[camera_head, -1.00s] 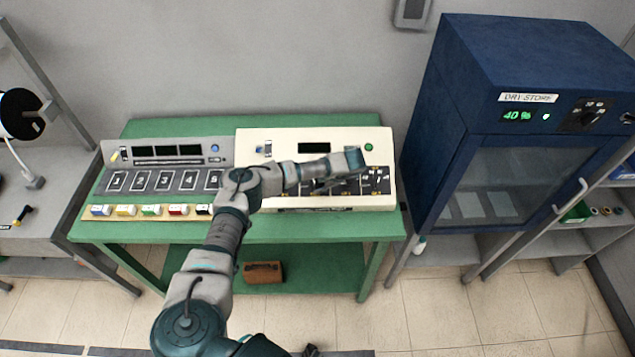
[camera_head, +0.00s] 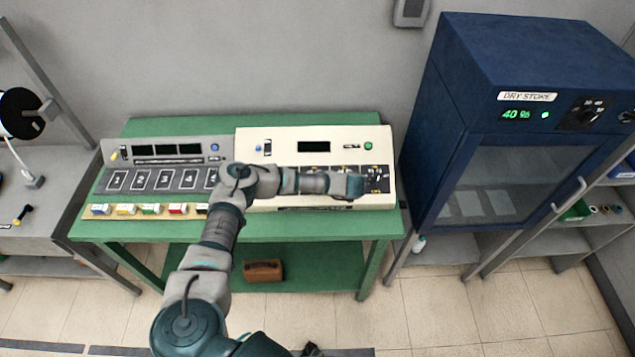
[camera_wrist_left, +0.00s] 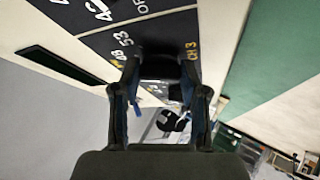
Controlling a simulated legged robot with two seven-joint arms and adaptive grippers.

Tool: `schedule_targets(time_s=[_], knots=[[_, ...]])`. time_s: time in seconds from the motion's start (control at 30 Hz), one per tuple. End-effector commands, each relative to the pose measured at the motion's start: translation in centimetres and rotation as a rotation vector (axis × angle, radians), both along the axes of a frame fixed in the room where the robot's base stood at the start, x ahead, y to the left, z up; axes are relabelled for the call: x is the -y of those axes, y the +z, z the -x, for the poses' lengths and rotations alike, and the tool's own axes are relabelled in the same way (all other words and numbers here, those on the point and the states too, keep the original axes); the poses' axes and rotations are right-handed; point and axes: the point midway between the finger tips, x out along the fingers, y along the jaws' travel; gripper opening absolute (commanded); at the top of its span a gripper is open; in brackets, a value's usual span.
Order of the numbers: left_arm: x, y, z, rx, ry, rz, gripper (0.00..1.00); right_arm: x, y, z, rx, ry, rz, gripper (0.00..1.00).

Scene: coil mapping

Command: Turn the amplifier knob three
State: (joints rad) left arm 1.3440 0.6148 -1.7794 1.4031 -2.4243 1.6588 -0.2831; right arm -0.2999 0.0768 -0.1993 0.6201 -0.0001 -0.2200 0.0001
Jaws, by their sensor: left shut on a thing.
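The cream amplifier (camera_head: 265,190) stands on the right part of the green bench, with a dark control panel at its front right (camera_head: 378,185). My left arm reaches across it, and its wrist end covers part of that panel. The label CH 3 (camera_wrist_left: 191,63) is beside the right finger. The knob's pointer and the channel's other marks are mostly hidden.
A grey unit (camera_head: 170,150) with numbered pads and coloured blocks stands left on the green bench (camera_head: 270,228). A blue dry-store cabinet (camera_head: 520,75) stands to the right. A brown case (camera_head: 263,271) lies on the bench's lower shelf.

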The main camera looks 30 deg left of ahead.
Motion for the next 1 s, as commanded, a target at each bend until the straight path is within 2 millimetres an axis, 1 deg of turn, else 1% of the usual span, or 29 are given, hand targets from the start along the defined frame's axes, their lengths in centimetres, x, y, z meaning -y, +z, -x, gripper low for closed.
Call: schedule_targets(time_s=[0.47,0.5,0.57,0.87,1.0], knots=[[-0.2,0.13,0.03,-0.004,-0.005,-0.008,0.09,0.25,0.03,0.01,0.0,0.002,0.003,0.4],[-0.21,0.13,0.02,-0.003,-0.006,-0.008,0.53,0.28,0.03,0.01,0.0,0.002,0.003,0.4],[-0.19,0.13,0.01,-0.002,-0.006,-0.007,0.68,0.34,0.03,0.0,0.0,0.002,0.004,0.4],[-0.04,0.06,-0.14,-0.003,-0.008,-0.006,0.69,0.47,0.01,0.04,-0.001,0.004,0.006,0.4],[0.79,0.85,0.07,-0.001,-0.009,-0.005,0.69,0.4,0.03,0.07,0.001,0.003,0.004,0.4]])
